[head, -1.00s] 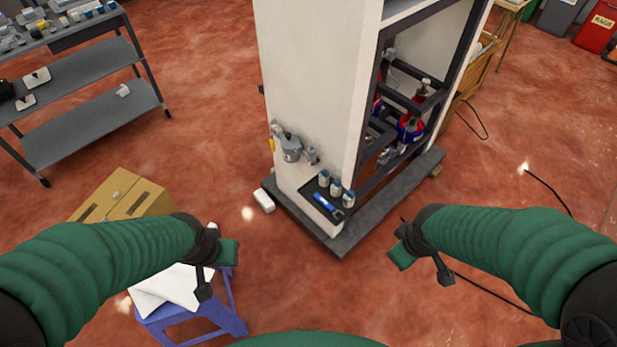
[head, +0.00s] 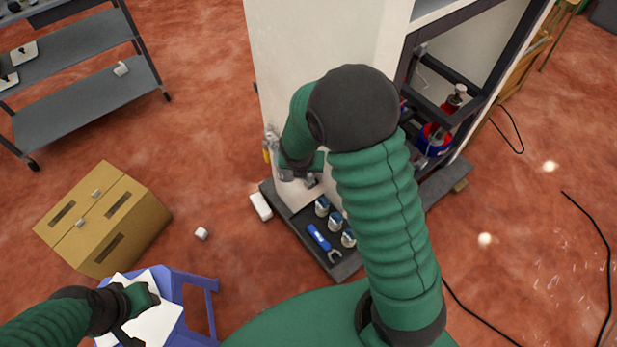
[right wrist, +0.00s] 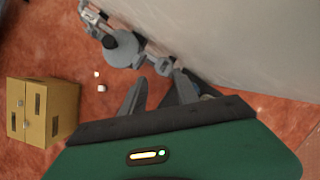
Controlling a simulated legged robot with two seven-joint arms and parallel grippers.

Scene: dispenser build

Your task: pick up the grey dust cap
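A grey metal fitting with a round disc (right wrist: 122,48) is on the white cabinet's side, in the right wrist view. A small grey piece at its near end (right wrist: 161,67) looks like the dust cap; I cannot be sure. My right gripper (right wrist: 160,88) is open, its two fingers apart just short of that piece, with nothing seen between them. In the head view my right gripper (head: 308,181) is low against the cabinet and my arm hides much of the fitting. My left gripper (head: 148,297) is over a white sheet on a blue stool; its fingers are unclear.
The white cabinet (head: 310,40) stands on a dark base. A black tray (head: 300,222) below the fitting holds small jars and a blue tool (head: 318,237). A cardboard box (head: 110,220), a blue stool (head: 205,284) and a grey shelf cart (head: 90,95) are at left.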

